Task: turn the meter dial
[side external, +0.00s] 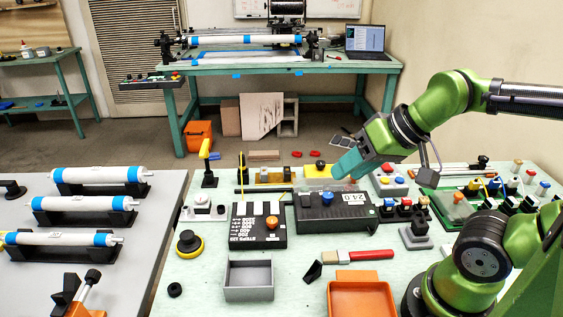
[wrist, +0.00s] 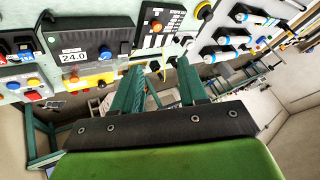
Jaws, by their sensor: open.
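A dark box (side external: 345,215) with a white "24.0" readout and a blue knob (side external: 327,198) sits mid-table; in the wrist view its readout (wrist: 74,56) and blue knob (wrist: 105,53) show upside the fingers to the left. Left of it in the side view is a black panel (side external: 246,232) with white scale markings and an orange knob (side external: 271,222); this orange knob also shows in the wrist view (wrist: 156,25). I cannot tell which of the two is the meter. My gripper (side external: 342,172) is open and empty, above the rear of the "24.0" box. Its two fingers (wrist: 160,66) stand apart, touching neither knob.
A grey tray (side external: 249,293), an orange tray (side external: 361,286) and a red-handled brush (side external: 358,256) lie in front. Yellow and black fixtures stand behind the boxes. Coloured-button blocks (side external: 404,209) stand to the right. White rollers (side external: 85,205) lie on the left table.

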